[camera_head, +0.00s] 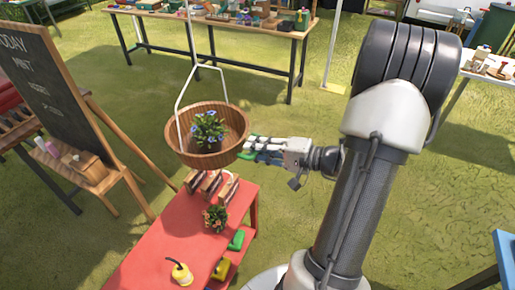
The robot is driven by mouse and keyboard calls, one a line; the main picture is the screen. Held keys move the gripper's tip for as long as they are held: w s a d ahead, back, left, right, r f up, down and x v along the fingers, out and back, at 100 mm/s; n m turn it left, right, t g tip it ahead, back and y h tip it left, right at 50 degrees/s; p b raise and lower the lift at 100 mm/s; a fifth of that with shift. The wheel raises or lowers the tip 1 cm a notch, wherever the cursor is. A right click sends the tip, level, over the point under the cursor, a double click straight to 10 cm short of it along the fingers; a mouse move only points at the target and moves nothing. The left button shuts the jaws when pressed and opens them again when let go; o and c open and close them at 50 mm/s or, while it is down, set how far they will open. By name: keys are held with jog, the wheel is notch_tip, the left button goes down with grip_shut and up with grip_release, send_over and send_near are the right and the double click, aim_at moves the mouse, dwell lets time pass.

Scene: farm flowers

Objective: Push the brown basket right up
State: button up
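The brown basket (181,150) is round and wooden, with a tall white handle (181,97) rising above it. A potted plant with blue flowers (209,128) sits inside it. The basket is beyond the far end of the red table (150,246); I cannot tell what supports it. My gripper (248,147) reaches in from the right, its fingertips at the basket's right wall. Green shows at the fingertips. I cannot tell whether they touch the basket, or how far apart the fingers are.
The red table holds book-like items (212,184), a small potted plant (216,218) and a yellow object (181,273). A chalkboard easel (45,80) stands left of the basket. A long wooden table (225,22) stands behind. Grass is open between them.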

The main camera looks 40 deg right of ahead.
grip_shut()
dwell(0.3)
notch_tip(320, 180, up, 51)
jog(key=p, duration=2.2)
jog(key=shift+w+f, duration=0.15)
jog(key=shift+f, duration=0.05)
jog(key=shift+r, duration=0.1)
jog(key=shift+o, duration=1.1)
grip_release()
jog(key=shift+o, duration=0.7)
jog(key=shift+s, duration=0.2)
